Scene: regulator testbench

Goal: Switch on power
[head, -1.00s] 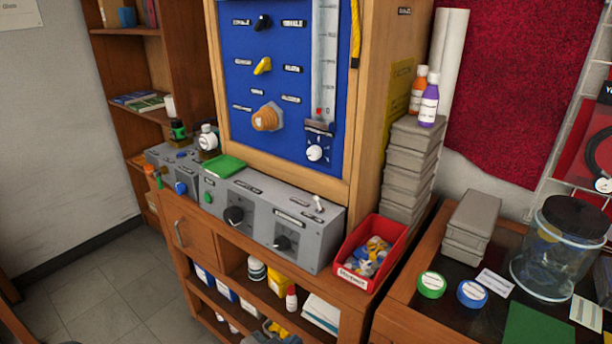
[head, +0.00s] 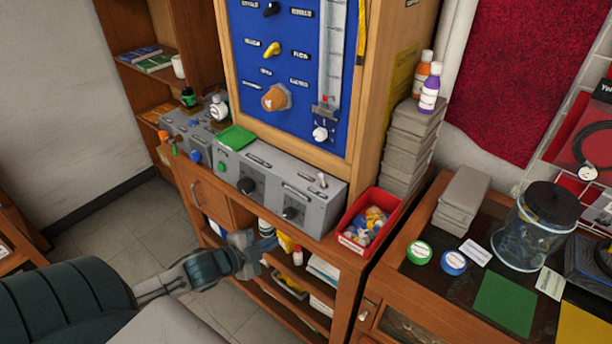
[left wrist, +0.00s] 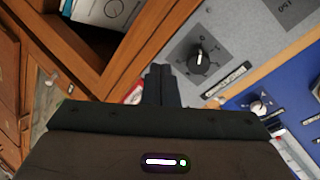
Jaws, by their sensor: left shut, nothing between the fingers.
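A grey control box (head: 262,183) sits on the wooden cabinet below the blue panel (head: 285,60). Its sloped front has two black dials (head: 247,185), a green button (head: 222,168) at the left and a white toggle switch (head: 322,180) at the top right. Labels are too small to read. My left gripper (head: 265,243) is shut and empty, in front of the cabinet shelves, below and apart from the control box. In the left wrist view, the shut fingers (left wrist: 162,84) point towards the cabinet, with a black dial (left wrist: 200,61) on the grey panel beyond.
A red bin (head: 366,222) of small coloured parts stands right of the control box. A green block (head: 236,138) lies on top of the box. Bottles (head: 219,108) and smaller grey units (head: 180,130) stand to the left. The open shelves below hold bottles and papers.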

